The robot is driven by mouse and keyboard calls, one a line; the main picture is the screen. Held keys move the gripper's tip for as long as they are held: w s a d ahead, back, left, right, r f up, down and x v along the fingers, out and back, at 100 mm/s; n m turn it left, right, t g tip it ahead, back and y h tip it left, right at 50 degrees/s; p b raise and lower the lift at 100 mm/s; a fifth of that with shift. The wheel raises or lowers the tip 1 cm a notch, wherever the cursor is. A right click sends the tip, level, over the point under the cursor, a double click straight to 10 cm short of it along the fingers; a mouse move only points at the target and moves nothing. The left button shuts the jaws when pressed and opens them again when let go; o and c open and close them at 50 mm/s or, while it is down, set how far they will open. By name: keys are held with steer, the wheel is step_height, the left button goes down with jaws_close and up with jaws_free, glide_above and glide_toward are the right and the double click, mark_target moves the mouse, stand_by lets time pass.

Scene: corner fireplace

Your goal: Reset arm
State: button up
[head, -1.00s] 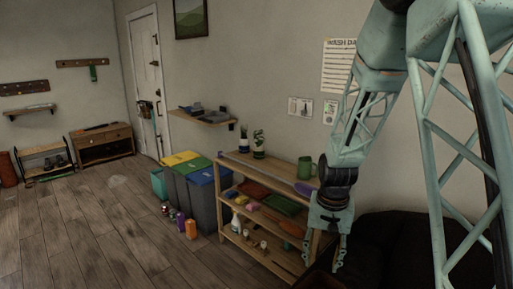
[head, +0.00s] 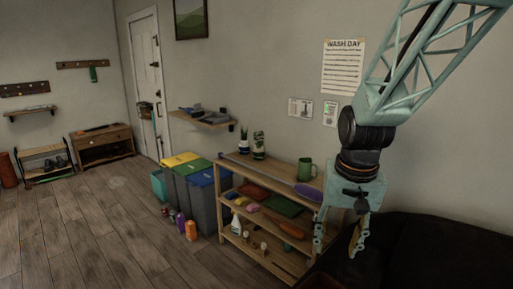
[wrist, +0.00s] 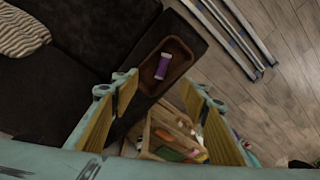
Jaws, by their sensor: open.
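My gripper (head: 337,236) hangs at the end of my arm, pointing down, in front of the right end of the wooden shelf unit (head: 262,165). Its two fingers are spread with nothing between them. In the wrist view my gripper (wrist: 158,112) also shows open, its yellow inner pads apart. Beyond the fingers the wrist view shows a brown tray (wrist: 178,48) with a purple spool-like item (wrist: 163,66) in it, and the shelf unit below.
A dark sofa (head: 440,245) lies to the right of my gripper. A green mug (head: 306,169) and potted plants stand on the shelf top. Bins (head: 203,205) and cans (head: 191,230) stand left of it. The wooden floor (head: 90,240) at left is mostly clear.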

steer(key=s+r, duration=0.5)
steer(key=s, duration=0.4)
steer(key=s+r+n+t, duration=0.1)
steer(key=s+r, duration=0.4)
steer(key=s, duration=0.5)
steer(key=s+r+n+t, duration=0.1)
steer(key=s+r, duration=0.4)
steer(key=s, duration=0.5)
steer(key=shift+s, duration=0.15)
steer(key=shift+r, duration=0.1)
stand_by(1.8)
